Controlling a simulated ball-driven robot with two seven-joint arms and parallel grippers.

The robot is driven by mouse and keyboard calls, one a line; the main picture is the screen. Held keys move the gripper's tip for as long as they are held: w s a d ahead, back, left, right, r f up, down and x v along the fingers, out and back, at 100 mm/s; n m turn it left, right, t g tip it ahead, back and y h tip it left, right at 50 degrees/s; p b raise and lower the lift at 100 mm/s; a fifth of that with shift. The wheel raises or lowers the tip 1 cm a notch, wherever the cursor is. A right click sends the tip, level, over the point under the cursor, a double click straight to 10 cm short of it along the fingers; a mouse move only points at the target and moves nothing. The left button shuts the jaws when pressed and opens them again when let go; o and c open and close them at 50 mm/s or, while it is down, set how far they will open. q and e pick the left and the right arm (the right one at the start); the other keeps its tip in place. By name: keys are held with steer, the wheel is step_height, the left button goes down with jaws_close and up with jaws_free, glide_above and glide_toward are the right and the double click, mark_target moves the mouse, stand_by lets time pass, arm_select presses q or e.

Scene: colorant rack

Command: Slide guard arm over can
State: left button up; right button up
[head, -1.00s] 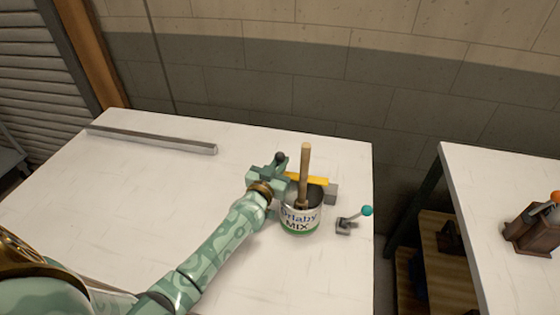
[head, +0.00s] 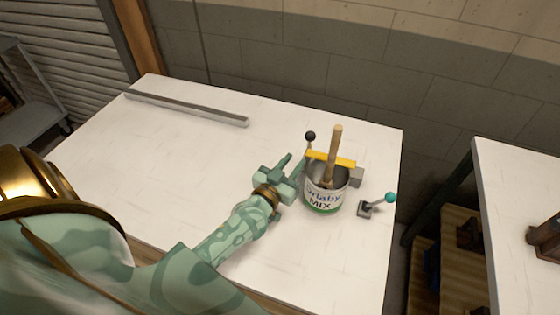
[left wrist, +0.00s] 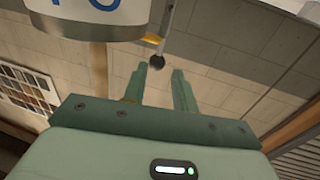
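The can (head: 324,200), labelled "MIX" with a green lower band, stands upright near the right end of the white table. A wooden stick (head: 334,150) stands in it. The yellow guard arm (head: 340,161) crosses at the can's far rim, between a grey block (head: 356,177) on the right and a rod with a black knob (head: 310,136) on the left. My left gripper (head: 290,168) is left of the can, below the knob. In the left wrist view its fingers (left wrist: 161,80) are apart and empty, with the knob (left wrist: 153,66) just beyond the tips. My right gripper is out of view.
A small lever with a teal ball (head: 390,197) stands right of the can. A long grey bar (head: 187,108) lies along the table's back left. The white table (head: 130,170) is clear at left. A second table (head: 505,220) stands across a gap at right.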

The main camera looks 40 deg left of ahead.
arm_select(q)
steer(key=s, duration=0.6)
steer(key=shift+d, duration=0.15)
steer(key=shift+s, duration=0.1)
